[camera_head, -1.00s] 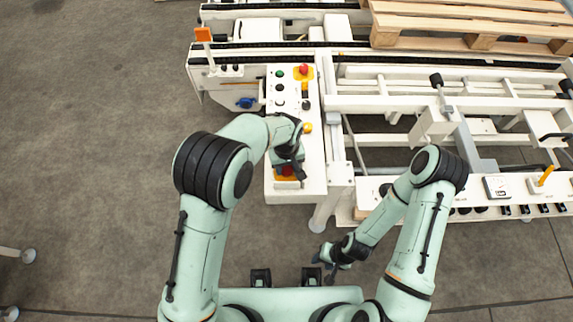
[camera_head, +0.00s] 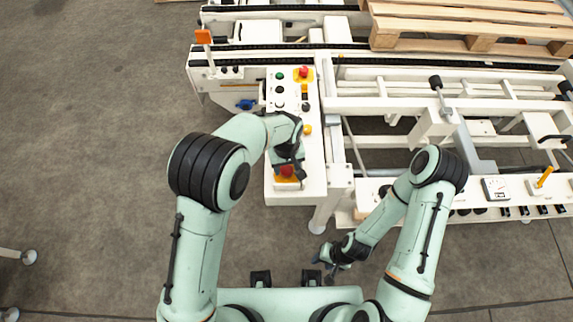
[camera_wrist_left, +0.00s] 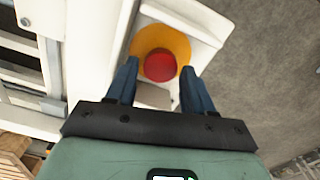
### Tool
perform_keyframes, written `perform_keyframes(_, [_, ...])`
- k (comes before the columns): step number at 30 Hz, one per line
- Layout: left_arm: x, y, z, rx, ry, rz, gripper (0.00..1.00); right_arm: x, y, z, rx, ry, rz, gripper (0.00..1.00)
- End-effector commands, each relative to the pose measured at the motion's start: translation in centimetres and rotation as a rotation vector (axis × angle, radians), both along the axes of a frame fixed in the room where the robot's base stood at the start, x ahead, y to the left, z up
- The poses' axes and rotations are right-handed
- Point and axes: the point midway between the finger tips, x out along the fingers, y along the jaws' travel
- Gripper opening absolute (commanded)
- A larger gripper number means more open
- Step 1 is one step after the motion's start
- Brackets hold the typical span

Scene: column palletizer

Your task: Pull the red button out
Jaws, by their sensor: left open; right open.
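A red button (camera_head: 287,171) sits on a yellow base (camera_head: 286,180) at the near end of the white control panel. The left wrist view shows the red button (camera_wrist_left: 160,65) on its round yellow surround (camera_wrist_left: 158,40). My left gripper (camera_head: 294,172) is over this button. In the left wrist view its two fingers (camera_wrist_left: 157,80) are open, one on each side of the red button, with gaps visible between them and it. My right gripper (camera_head: 332,273) is open and low, near the floor in front of the machine, away from the panel.
Another red button (camera_head: 303,71) on a yellow plate is at the panel's far end, with green, black and white controls around it. The white conveyor frame (camera_head: 400,104) lies to the right, with wooden pallets (camera_head: 470,25) behind. Floor (camera_head: 90,130) left of the panel is clear.

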Motion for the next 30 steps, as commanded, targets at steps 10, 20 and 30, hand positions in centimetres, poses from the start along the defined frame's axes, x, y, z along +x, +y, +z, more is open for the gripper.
perform_keyframes(10, [0.1,0.0,6.9,-0.005,-0.007,0.000,0.52,0.3,0.0,0.5,0.000,-0.003,0.000,0.43])
perform_keyframes(20, [0.0,0.0,12.4,-0.002,-0.004,0.000,0.52,0.7,0.0,1.0,0.000,-0.008,0.000,0.43])
perform_keyframes(30, [0.0,0.0,13.2,-0.002,-0.002,0.000,0.52,0.7,0.0,1.0,0.000,-0.008,0.000,0.43])
